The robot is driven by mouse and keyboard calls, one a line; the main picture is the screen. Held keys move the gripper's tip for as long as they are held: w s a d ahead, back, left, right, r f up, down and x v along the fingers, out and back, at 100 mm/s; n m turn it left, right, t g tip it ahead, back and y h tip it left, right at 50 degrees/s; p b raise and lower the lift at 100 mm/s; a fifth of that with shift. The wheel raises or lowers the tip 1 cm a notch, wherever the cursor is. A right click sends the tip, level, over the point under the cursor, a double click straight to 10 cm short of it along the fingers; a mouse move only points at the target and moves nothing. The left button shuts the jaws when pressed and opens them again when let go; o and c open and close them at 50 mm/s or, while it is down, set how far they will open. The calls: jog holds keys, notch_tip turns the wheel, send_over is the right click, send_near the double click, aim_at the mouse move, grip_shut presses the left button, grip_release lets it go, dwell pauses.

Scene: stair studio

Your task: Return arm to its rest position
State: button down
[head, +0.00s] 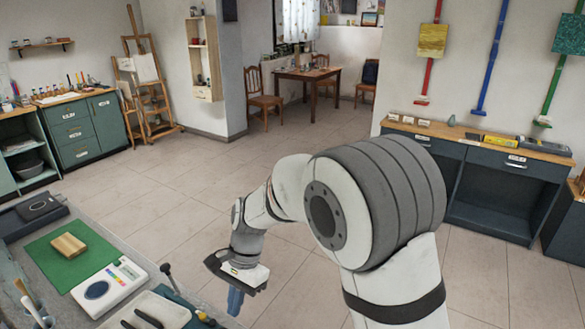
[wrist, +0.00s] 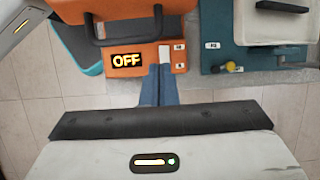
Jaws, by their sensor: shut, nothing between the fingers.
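My arm reaches out over the floor from the right of the head view and bends down at the wrist. My gripper (head: 235,302) hangs fingers down beside the right edge of the worktop, and its blue fingers look closed together with nothing held. In the wrist view my gripper (wrist: 165,75) shows as narrow blue fingers in front of an orange device (wrist: 150,57) with a lit OFF sign. I cannot tell whether they touch it; they look apart from it.
A worktop at front left holds a green mat (head: 48,258), a wooden block (head: 69,245) on it, a white device (head: 108,288) and several tools. A teal device (wrist: 222,55) stands right of the orange one. The tiled floor (head: 165,200) behind my arm is clear.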

jog(key=d+r+n+t, duration=0.1)
jog(key=d+r+t, duration=0.1)
jog(key=d+r, duration=0.6)
jog(key=s+d+r+n+t, duration=0.1)
jog(key=s+d, duration=0.2)
jog(key=d, duration=0.4)
jog(key=s+d+r+n+t+h, duration=0.1)
jog(key=s+d, duration=0.3)
jog(key=d, duration=0.4)
jog(key=s+d+r+n+t+h, duration=0.1)
jog(key=s+d+r+n+t, duration=0.1)
jog(key=d, duration=0.6)
jog(key=shift+s+d+n+t, duration=0.3)
jog(key=shift+s+t, duration=0.3)
jog(key=shift+s, duration=0.15)
